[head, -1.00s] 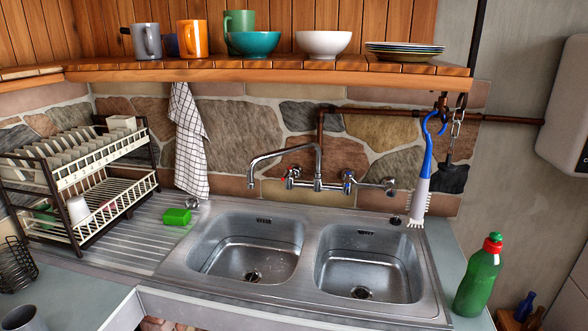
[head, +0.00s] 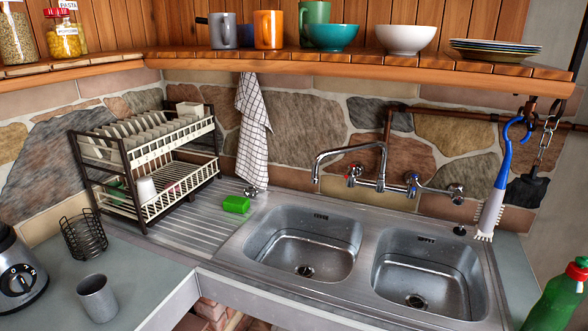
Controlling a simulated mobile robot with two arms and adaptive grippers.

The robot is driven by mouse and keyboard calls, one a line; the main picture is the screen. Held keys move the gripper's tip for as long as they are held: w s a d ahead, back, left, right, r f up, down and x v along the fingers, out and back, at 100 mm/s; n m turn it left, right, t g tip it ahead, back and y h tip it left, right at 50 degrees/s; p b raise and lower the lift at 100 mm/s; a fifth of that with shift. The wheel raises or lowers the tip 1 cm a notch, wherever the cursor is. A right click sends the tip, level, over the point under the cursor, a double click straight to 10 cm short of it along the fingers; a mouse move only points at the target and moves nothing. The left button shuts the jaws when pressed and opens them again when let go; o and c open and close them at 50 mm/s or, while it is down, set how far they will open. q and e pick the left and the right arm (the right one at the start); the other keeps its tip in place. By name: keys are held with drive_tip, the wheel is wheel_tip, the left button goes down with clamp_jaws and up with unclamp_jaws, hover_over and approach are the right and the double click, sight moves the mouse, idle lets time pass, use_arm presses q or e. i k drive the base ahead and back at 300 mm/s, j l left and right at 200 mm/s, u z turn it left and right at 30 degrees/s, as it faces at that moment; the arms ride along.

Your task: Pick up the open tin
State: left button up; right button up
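A grey, open-topped metal-looking cylinder (head: 98,298) stands upright on the counter at the lower left. It may be the open tin; I cannot tell for certain. Its inside is dark and nothing shows in it. Neither of my grippers is in view.
A dark appliance (head: 18,270) and a black wire basket (head: 84,238) stand near the cylinder. A dish rack (head: 150,160) is behind. A small green object (head: 236,204) lies by the double sink (head: 305,245). A green bottle (head: 555,300) is at right. The counter right of the cylinder is clear.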

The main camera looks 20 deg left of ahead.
sight(99, 299)
drive_tip(key=k+l+u, duration=0.1)
drive_tip(key=u, duration=1.7)
drive_tip(key=z, duration=2)
drive_tip(key=i+l+u, duration=0.15)
drive_tip(key=u, duration=0.3)
drive_tip(key=i+l+u, duration=0.1)
drive_tip(key=l+u, duration=0.55)
drive_tip(key=u, duration=0.25)
drive_tip(key=i+l, duration=0.05)
